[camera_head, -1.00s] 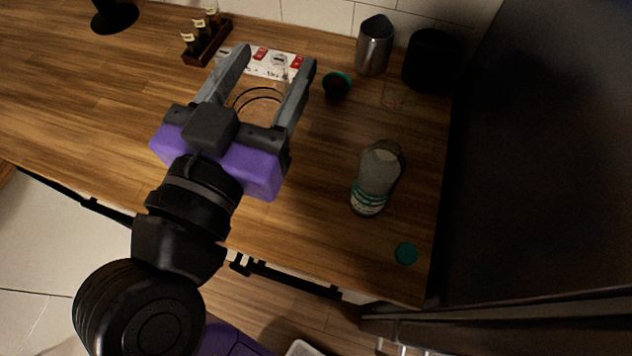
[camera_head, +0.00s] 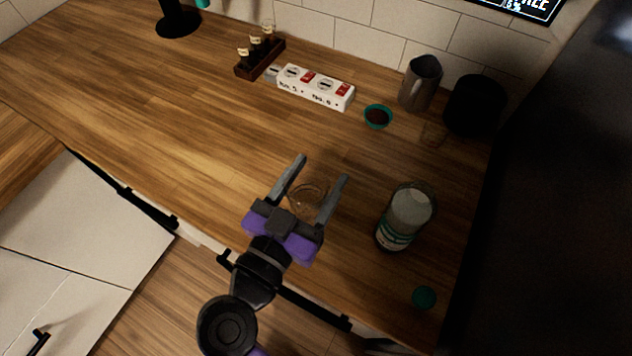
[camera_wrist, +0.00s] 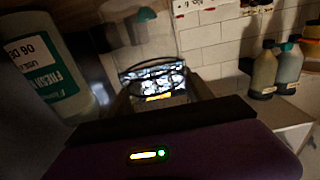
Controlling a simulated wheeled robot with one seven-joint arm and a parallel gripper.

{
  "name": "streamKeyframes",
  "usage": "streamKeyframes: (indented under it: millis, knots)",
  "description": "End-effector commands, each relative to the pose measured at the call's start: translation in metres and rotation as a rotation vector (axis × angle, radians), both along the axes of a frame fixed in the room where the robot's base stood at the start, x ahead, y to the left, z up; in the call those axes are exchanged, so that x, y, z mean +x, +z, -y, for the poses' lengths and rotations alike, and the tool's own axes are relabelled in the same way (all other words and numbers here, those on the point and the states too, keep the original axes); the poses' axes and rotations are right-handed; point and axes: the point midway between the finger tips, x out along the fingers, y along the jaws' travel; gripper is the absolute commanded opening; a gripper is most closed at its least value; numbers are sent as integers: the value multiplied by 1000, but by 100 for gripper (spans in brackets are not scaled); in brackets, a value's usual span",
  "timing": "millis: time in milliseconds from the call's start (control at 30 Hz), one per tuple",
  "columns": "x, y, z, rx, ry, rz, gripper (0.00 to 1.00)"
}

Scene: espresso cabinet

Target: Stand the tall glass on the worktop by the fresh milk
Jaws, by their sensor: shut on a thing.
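The tall glass (camera_head: 308,197) is clear and hard to see. It stands out as a faint rim between the fingers of my gripper (camera_head: 324,168), which is shut on it over the front part of the worktop (camera_head: 150,110). I cannot tell whether its base touches the wood. The fresh milk (camera_head: 405,218) is a bottle with a green and white label, upright on the worktop to the right of my gripper, with a gap between. In the wrist view the milk (camera_wrist: 48,65) is large at the left, and the glass rim (camera_wrist: 152,68) shows between the fingers.
A teal cap (camera_head: 424,298) lies near the front right edge. Behind are a teal bowl (camera_head: 378,117), a metal pitcher (camera_head: 420,82), a black canister (camera_head: 475,105), a white switch strip (camera_head: 316,87) and a rack of small bottles (camera_head: 260,54).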

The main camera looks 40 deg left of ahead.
Motion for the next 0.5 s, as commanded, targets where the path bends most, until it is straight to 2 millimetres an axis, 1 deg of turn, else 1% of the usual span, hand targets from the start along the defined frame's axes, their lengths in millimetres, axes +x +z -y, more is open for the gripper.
streamKeyframes:
  millis: [33, 100, 200, 500]
  knots:
    - [0, -8, 0, -4, 0, 0, 5]
    - [0, -18, 0, -4, 0, 0, 5]
    - [0, -25, 0, -2, 1, 1, 5]
    - [0, -27, 0, 0, 0, 2, 5]
